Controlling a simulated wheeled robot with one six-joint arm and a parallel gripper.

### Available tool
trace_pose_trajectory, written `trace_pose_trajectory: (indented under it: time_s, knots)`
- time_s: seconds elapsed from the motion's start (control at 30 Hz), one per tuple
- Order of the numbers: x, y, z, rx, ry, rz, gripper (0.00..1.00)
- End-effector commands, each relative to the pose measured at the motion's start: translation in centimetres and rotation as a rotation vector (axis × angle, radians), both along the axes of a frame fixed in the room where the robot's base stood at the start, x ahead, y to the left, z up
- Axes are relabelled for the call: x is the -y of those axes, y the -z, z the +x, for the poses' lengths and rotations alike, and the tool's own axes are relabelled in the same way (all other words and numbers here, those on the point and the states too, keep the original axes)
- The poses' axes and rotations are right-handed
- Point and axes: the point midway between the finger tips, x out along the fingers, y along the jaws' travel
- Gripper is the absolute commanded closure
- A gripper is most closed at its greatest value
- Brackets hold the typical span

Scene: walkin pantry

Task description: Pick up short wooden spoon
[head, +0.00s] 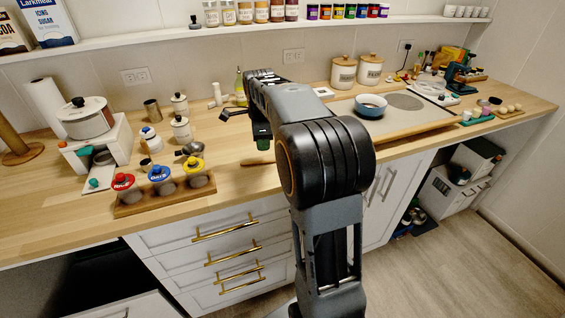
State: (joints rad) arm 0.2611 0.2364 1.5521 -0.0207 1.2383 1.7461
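A thin brown wooden piece (257,162) lies on the counter just left of my arm's big joint. It looks like the end of a wooden spoon, and the rest of it is hidden behind my arm, so I cannot tell its length. My gripper (262,143) points down over the counter, slightly above and behind that wooden piece in the picture. My arm covers part of the gripper. Its fingers are too small and dark to show whether they are open or shut, and I see no clear contact with the wood.
A wooden rack with colourful-lidded jars (165,194) stands left on the wooden counter, with a metal scoop (190,149) behind it. A blue bowl (370,106) and lidded canisters (343,74) stand to the right. A shelf (150,39) runs above. The counter front near the wooden piece is clear.

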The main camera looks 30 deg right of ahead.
Motion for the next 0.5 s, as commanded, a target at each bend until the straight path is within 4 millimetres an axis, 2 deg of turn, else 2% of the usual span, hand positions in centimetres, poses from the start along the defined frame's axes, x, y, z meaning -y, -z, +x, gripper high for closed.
trace_pose_trajectory:
  time_s: [0.1, 0.3, 0.5]
  knots:
    - [0.0, 1.3, 0.1, -0.001, -0.001, 0.0, 0.74]
    - [0.0, 2.3, 0.2, -0.001, -0.002, 0.0, 0.74]
    - [0.0, 4.9, 0.3, -0.002, -0.002, 0.001, 0.74]
